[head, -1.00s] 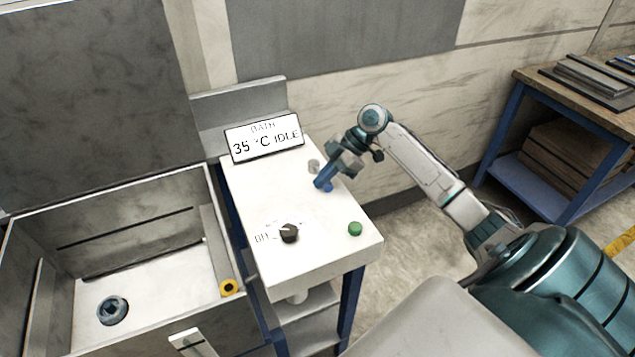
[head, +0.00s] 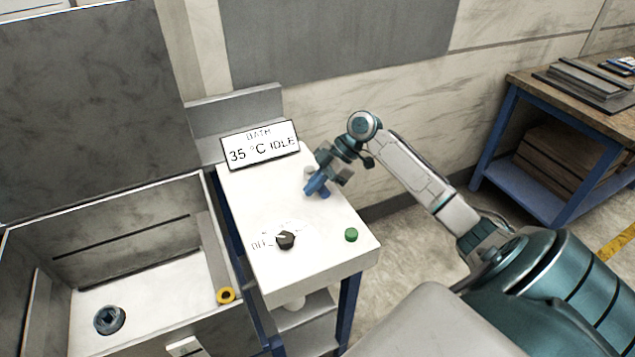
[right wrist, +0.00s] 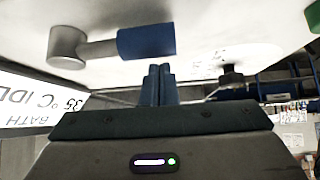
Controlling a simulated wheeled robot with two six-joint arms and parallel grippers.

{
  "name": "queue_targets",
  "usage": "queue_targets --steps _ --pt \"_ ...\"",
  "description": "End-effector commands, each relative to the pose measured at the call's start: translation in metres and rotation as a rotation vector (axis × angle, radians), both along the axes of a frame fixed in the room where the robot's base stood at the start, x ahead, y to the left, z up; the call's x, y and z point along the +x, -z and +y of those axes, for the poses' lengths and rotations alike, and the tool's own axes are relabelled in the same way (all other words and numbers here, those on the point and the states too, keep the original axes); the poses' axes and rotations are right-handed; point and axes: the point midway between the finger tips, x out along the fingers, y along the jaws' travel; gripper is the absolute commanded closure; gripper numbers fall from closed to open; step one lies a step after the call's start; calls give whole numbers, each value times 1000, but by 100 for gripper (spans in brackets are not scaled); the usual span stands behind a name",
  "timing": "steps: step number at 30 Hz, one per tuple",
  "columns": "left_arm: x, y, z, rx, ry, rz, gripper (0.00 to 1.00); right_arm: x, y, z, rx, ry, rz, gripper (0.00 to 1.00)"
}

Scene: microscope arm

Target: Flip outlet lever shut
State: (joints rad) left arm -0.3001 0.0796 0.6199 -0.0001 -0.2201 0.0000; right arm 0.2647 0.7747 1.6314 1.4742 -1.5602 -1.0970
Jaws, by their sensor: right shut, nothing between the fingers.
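The outlet lever has a grey round pivot (head: 309,172) and a blue handle (head: 324,192), near the right edge of the white panel top. In the right wrist view the grey pivot (right wrist: 67,48) is at the left, and the blue handle (right wrist: 146,41) points right from it. My right gripper (head: 311,188) is low over the panel beside the lever and partly covers it. Its fingers (right wrist: 158,72) are shut together and empty, with the tips close to the handle's side; I cannot tell whether they touch. My left gripper is not in view.
The panel top (head: 322,258) also carries a black knob (head: 285,240), a green button (head: 351,235) and a display (head: 260,143) reading "BATH 35 °C IDLE". An open tank (head: 140,285) stands left. A bench (head: 540,100) stands right. The panel's front is clear.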

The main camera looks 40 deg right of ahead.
Motion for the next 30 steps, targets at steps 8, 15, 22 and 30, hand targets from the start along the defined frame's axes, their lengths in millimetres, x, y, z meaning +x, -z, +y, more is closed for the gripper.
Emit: queue_targets --steps 8,15,22,30 --pt "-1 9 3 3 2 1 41 -4 -25 -14 -5 8 -2 100" --pt "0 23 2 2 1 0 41 -12 -57 -41 -3 8 0 100" --pt "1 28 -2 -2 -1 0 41 -15 -74 -54 1 6 -1 100" --pt "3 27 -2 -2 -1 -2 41 -16 -77 -56 2 6 0 100"
